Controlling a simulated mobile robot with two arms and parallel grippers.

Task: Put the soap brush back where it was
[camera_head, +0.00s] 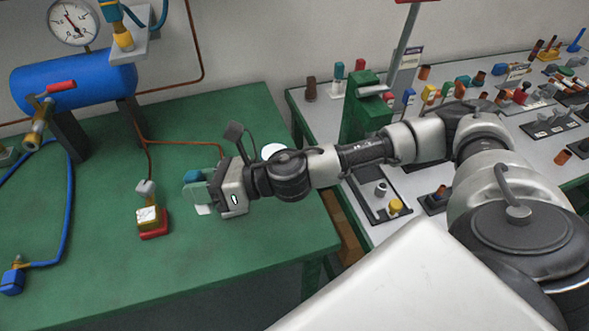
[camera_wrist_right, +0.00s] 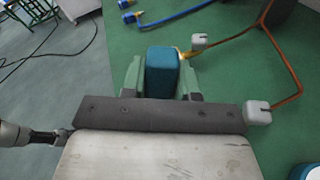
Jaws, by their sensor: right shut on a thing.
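My right gripper (camera_head: 196,190) comes in from the right over the green table. It is shut on a teal block-like thing, which I take to be the soap brush (camera_head: 191,176). In the right wrist view the brush (camera_wrist_right: 162,70) sits between the green fingers (camera_wrist_right: 161,85), its teal end showing. The rest of it is hidden by the fingers. A small white patch (camera_head: 204,210) shows just below the fingers; I cannot tell whether it belongs to the brush. My left gripper is in neither view.
A white round thing (camera_head: 272,150) stands partly behind my right arm. The green table (camera_head: 237,275) is clear in front. A grey table (camera_head: 440,150) with many tools is at right.

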